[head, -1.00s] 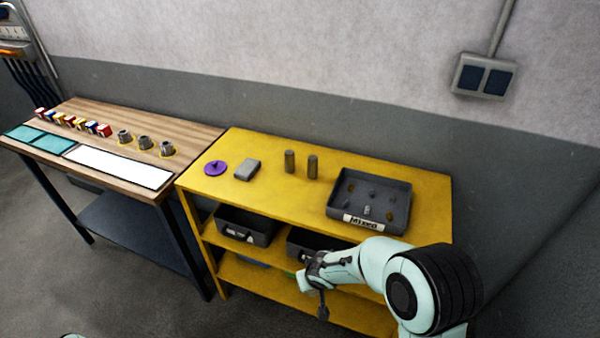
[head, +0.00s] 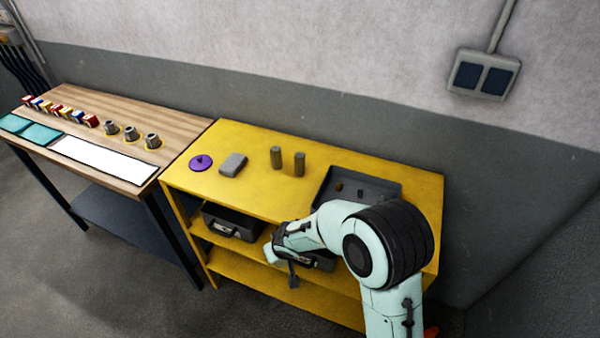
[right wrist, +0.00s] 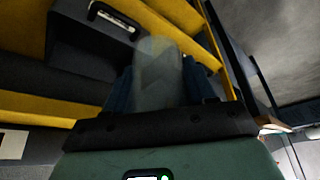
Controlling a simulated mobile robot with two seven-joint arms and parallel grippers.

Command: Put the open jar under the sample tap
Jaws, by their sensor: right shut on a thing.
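My right gripper (right wrist: 158,82) is shut on a pale, translucent jar (right wrist: 157,66), which stands out between its two dark fingers in the right wrist view. The jar is blurred, and I cannot tell its rim or contents. In the head view my right gripper (head: 280,256) is in front of the yellow shelf unit, near the right-hand lower bin; the jar cannot be made out there. My left gripper is out of view. No sample tap shows in either view.
The yellow shelf unit (head: 235,138) carries a purple disc (head: 201,162), a grey block (head: 233,164), two grey cylinders and a dark tray (head: 380,184), partly behind my arm. A wooden bench (head: 160,118) stands left. Open floor lies in front.

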